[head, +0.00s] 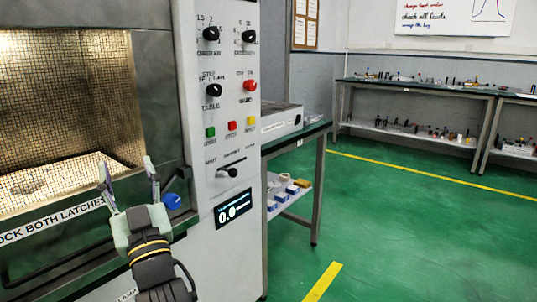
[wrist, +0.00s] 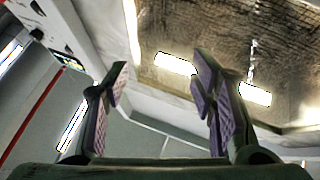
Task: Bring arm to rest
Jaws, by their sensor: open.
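My gripper (head: 130,180) is open and empty, with its two fingers apart and pointing up in the head view. It is in front of the lower part of the microwave generator's lit mesh chamber (head: 70,75), near the ledge lettered "LOCK BOTH LATCHES" (head: 55,222). A blue knob (head: 172,201) is just right of my gripper; I cannot tell whether they touch. In the wrist view my gripper (wrist: 160,85) shows both fingers spread with nothing between them, and the mesh chamber (wrist: 200,35) lies beyond.
The control panel (head: 222,100) with knobs, coloured buttons and a display reading 0.0 (head: 233,208) stands right of my gripper. A side table (head: 318,135) stands beyond it. Long benches (head: 415,88) with small items line the back wall. The green floor (head: 400,220) at right is clear.

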